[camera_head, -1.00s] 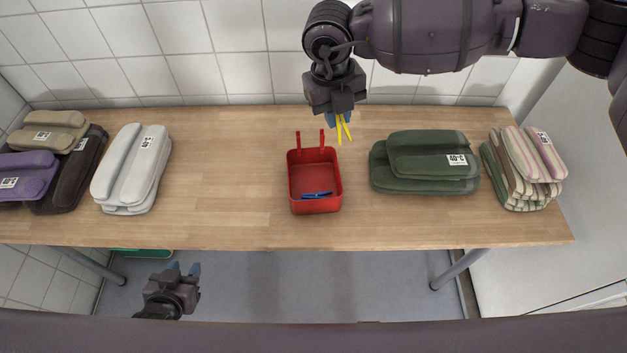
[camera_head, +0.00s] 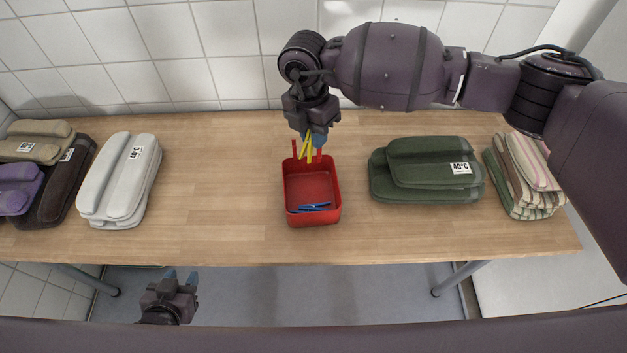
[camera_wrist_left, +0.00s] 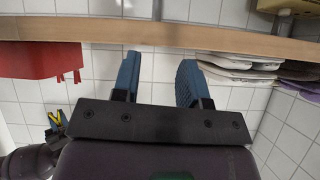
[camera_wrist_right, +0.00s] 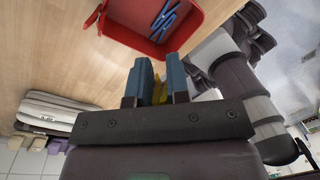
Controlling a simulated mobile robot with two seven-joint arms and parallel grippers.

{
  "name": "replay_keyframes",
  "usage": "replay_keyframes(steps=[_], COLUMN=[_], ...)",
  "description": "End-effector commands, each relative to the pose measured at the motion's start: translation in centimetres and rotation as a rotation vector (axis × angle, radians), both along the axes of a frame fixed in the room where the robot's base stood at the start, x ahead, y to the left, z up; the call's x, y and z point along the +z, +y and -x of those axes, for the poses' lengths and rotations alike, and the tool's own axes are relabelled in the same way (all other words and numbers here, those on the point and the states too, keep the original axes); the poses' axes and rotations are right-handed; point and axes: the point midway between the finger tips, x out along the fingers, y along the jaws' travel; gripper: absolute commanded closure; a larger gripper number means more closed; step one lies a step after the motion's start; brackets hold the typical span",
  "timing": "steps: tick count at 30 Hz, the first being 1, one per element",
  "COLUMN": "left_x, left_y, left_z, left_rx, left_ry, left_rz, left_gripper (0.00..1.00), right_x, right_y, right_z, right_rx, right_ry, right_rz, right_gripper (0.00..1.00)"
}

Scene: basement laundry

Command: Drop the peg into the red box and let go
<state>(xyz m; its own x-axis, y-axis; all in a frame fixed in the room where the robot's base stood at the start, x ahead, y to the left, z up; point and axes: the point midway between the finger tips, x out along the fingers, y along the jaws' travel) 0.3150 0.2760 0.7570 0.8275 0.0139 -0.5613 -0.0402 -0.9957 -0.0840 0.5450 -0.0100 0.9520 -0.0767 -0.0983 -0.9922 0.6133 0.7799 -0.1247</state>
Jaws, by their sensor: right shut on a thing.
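A yellow peg (camera_head: 305,147) is held in my right gripper (camera_head: 313,140), which is shut on it above the back edge of the red box. The peg also shows between the fingers in the right wrist view (camera_wrist_right: 160,92). The red box (camera_head: 330,214) stands on the table with two upright hooks at its back. Blue pegs (camera_head: 309,208) lie inside it near the front; they also show in the right wrist view (camera_wrist_right: 163,21). My left gripper (camera_head: 182,277) is open and empty, low in front of the table.
On the wooden table (camera_head: 220,190), a white folded stack (camera_head: 120,180) and brown and purple stacks (camera_head: 68,190) lie to the left. A green stack (camera_head: 425,172) and a striped stack (camera_head: 525,178) lie to the right. The tabletop either side of the box is mostly clear.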

Motion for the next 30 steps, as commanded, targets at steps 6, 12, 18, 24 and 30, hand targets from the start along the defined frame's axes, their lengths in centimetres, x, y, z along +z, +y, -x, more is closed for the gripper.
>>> replay_keyframes(steps=[6,12,18,24,30], left_x=[-1.1,-1.4,-0.9,-1.3,-2.2], left_y=[0.0,-0.1,-0.3,-0.2,-0.2], left_z=[0.2,0.1,-0.7,-0.6,-0.2], left_rx=[0.0,-0.002,-0.007,-0.007,-0.007], left_ry=[0.011,0.013,-0.005,0.0,0.014], left_rz=[0.0,0.0,0.001,0.001,0.0], left_gripper=[0.6,0.6,0.6,0.6,0.6], right_x=[-5.2,-9.2,-10.9,-12.2,-15.0], right_y=[0.0,0.0,0.0,0.0,0.0], right_z=[0.1,0.1,0.0,0.0,0.1], right_rx=[0.0,0.001,0.001,0.002,0.002], right_ry=[0.004,0.004,0.0,0.001,0.002], right_rz=[0.001,0.0,0.0,-0.001,-0.001], right_gripper=[1.0,1.0,1.0,1.0,1.0])
